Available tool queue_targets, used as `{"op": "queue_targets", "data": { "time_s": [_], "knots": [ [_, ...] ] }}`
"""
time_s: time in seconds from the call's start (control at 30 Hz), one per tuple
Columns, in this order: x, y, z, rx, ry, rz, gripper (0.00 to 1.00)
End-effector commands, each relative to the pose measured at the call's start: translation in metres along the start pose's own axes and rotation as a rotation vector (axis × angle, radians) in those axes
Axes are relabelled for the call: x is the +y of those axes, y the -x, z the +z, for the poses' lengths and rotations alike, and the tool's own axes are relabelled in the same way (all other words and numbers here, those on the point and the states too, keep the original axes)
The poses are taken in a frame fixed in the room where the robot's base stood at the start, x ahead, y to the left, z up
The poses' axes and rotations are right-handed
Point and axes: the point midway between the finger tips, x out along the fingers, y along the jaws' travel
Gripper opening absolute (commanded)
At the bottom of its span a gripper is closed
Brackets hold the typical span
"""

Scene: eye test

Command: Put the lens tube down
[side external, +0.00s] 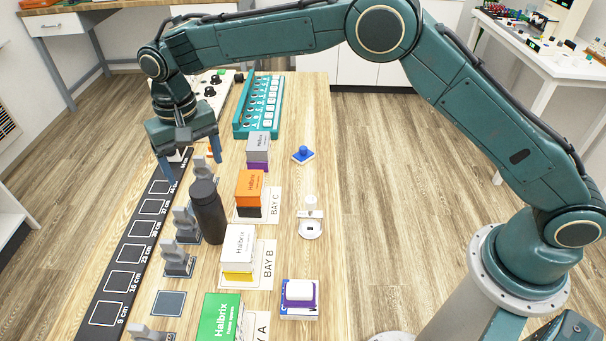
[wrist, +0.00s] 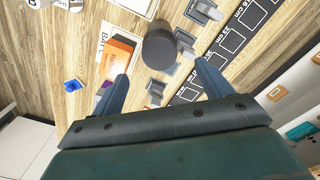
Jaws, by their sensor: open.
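A dark grey cylinder with a narrower top (side external: 208,212), the only tube-like thing I see, stands upright on the wooden bench among the grey stands; I take it for the lens tube. It also shows from above in the wrist view (wrist: 158,50). My gripper (side external: 191,170) is open, above the far end of the row of stands, beyond the cylinder and apart from it. In the wrist view, nothing is held between my fingers (wrist: 163,86); a grey stand (wrist: 155,93) shows below, between them. The cylinder's underside is hidden.
Grey stands (side external: 178,262) line the black marked strip (side external: 122,254). Stacked boxes, orange (side external: 249,186), white (side external: 238,245) and green (side external: 217,318), stand right of the cylinder on bay cards. A teal rack (side external: 259,105) is behind. The bench's right side has free patches.

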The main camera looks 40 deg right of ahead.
Motion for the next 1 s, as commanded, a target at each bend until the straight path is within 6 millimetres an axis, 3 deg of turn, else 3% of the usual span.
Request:
{"op": "queue_targets", "data": {
  "time_s": [0.23, 1.0],
  "knots": [
    [0.0, 0.021, 0.0, 0.0, 0.0, 0.0, 0.78],
    [0.004, 0.028, 0.0, 0.004, 0.0, -0.003, 0.78]
  ]
}}
